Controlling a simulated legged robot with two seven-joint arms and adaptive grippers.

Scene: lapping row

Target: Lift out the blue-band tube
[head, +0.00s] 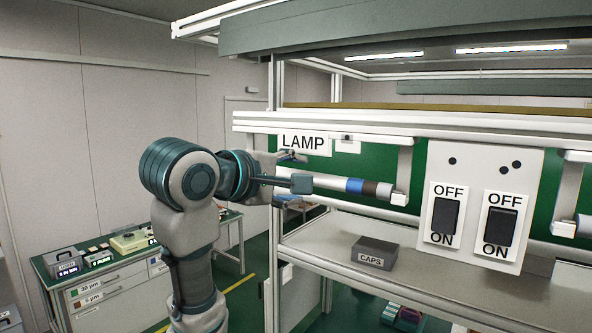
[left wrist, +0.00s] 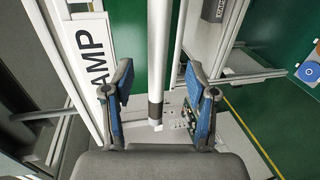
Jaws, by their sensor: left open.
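The blue-band tube (head: 330,182) is a pale tube lying level under the shelf beam, with a blue band and a brown band close to its right-hand holder (head: 399,196). My left gripper (head: 297,170) is at the tube's left end, its fingers apart. In the left wrist view the tube (left wrist: 158,40) runs down the picture between the open fingers of my left gripper (left wrist: 158,72). A dark band and a pale end piece show there. No finger visibly touches the tube. The tube's far left end is hidden by my gripper. My right gripper is not in view.
A LAMP sign (head: 304,143) hangs just above my gripper. A panel (head: 484,163) with two OFF/ON rocker switches stands right of the tube. A grey CAPS box (head: 374,253) sits on the shelf (head: 330,238) below. Another holder (head: 566,229) is at the right edge.

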